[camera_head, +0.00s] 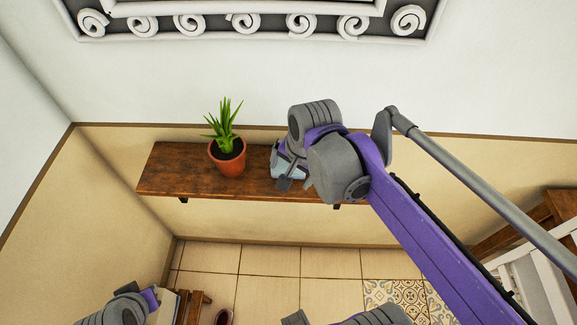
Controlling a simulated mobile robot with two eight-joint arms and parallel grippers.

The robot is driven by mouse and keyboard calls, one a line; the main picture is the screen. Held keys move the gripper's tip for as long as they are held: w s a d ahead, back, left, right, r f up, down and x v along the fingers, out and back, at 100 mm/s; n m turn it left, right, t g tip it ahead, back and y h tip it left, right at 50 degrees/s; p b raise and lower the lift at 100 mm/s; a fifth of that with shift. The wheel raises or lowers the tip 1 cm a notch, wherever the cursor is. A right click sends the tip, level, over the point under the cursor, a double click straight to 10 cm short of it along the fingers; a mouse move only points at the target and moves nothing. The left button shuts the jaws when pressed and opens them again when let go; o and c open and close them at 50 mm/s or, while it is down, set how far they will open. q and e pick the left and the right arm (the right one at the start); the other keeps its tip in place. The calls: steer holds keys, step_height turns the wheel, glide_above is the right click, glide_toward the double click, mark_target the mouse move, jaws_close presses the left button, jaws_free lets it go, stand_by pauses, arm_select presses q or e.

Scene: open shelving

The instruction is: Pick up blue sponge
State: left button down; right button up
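A brown wooden shelf (175,178) is fixed to the far wall. My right arm comes in from the right and reaches over the shelf's right half. Its gripper (289,181) points down at the shelf top. A small pale-blue patch (291,168) shows between the gripper parts; it may be the blue sponge, but the arm covers most of it. I cannot tell whether the fingers are open or closed on it. At the lower left a grey and purple part of my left arm shows; its fingers are not visible.
A green plant in a terracotta pot (228,157) stands on the shelf just left of my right gripper. The shelf's left end is bare. A white ornate frame (250,38) hangs above. A wooden piece of furniture (195,305) stands low at left.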

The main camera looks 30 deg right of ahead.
steer(key=w+d+r+m+g+y, duration=0.15)
steer(key=w+d+r+m, duration=0.45)
steer(key=m, duration=0.6)
steer(key=shift+g, duration=0.35)
steer(key=f, duration=0.2)
steer(key=a+f, duration=0.1)
steer(key=f, duration=0.1)
steer(key=w+f+b, duration=0.1)
steer(key=f, duration=0.1)
steer(key=shift+a+f, duration=0.2)
steer(key=shift+f, duration=0.2)
steer(key=shift+w+a+f, duration=0.1)
steer(key=shift+a+f, duration=0.05)
steer(key=shift+f, duration=0.75)
steer(key=shift+a+f, duration=0.2)
steer(key=shift+f, duration=0.7)
steer(key=shift+w+a+f, duration=0.1)
steer(key=shift+a+f, duration=0.05)
steer(key=shift+f, duration=0.75)
steer(key=shift+s, duration=0.1)
steer(key=c, duration=1.3)
step_height(320, 180, up, 10)
steer(key=shift+r, duration=0.1)
